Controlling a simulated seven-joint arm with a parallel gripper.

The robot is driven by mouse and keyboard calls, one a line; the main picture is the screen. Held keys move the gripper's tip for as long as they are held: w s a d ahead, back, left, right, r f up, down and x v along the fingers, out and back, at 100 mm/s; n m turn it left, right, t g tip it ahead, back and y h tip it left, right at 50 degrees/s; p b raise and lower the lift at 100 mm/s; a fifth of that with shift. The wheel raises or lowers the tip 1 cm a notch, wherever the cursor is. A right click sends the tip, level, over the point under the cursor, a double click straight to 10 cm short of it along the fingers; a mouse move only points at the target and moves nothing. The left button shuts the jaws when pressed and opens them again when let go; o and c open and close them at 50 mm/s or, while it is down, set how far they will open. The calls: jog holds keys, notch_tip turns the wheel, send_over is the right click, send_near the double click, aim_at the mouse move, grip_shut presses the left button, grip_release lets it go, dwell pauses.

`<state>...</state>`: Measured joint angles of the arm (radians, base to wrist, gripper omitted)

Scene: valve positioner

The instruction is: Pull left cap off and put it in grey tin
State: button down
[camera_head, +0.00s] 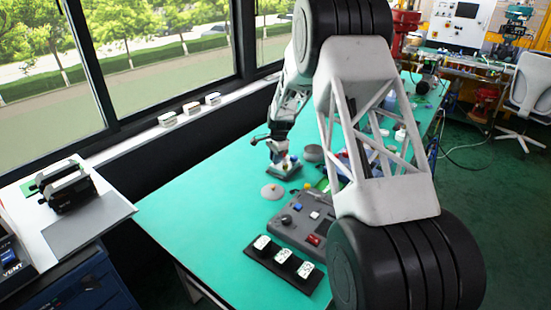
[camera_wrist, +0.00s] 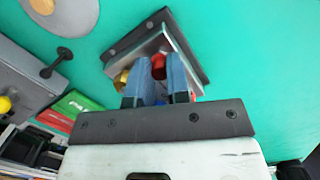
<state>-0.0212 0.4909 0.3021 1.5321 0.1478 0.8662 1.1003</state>
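The valve positioner (camera_wrist: 155,42), a grey block on a dark base plate, stands on the green table; it also shows in the head view (camera_head: 284,168). My gripper (camera_wrist: 161,68) is right at it, with two blue fingers a small gap apart. A red cap (camera_wrist: 158,67) shows between the fingertips; whether they grip it is unclear. A brass-coloured piece (camera_wrist: 122,82) sits left of the fingers, and a bit of red (camera_wrist: 193,98) shows to their right, partly hidden. In the head view my gripper (camera_head: 277,145) is above the positioner. A round grey tin (camera_head: 313,153) stands right of it.
A round pale disc (camera_head: 272,192) lies in front of the positioner. A grey control box (camera_head: 300,222) and a dark rack with white blocks (camera_head: 283,262) stand nearer. The left part of the table is clear. My arm hides part of the right side.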

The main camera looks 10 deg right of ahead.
jog(key=c, duration=1.7)
grip_release()
grip_shut()
jog(key=shift+r, duration=1.2)
jog(key=shift+r, duration=1.8)
jog(key=w+d+r, duration=0.1)
jog(key=w+d, duration=0.3)
jog(key=d, duration=0.5)
jog(key=w+d+r, duration=0.1)
jog(key=w+d, duration=0.3)
jog(key=d, duration=0.5)
jog(key=shift+d+r, duration=0.35)
jog(key=shift+f, duration=0.2)
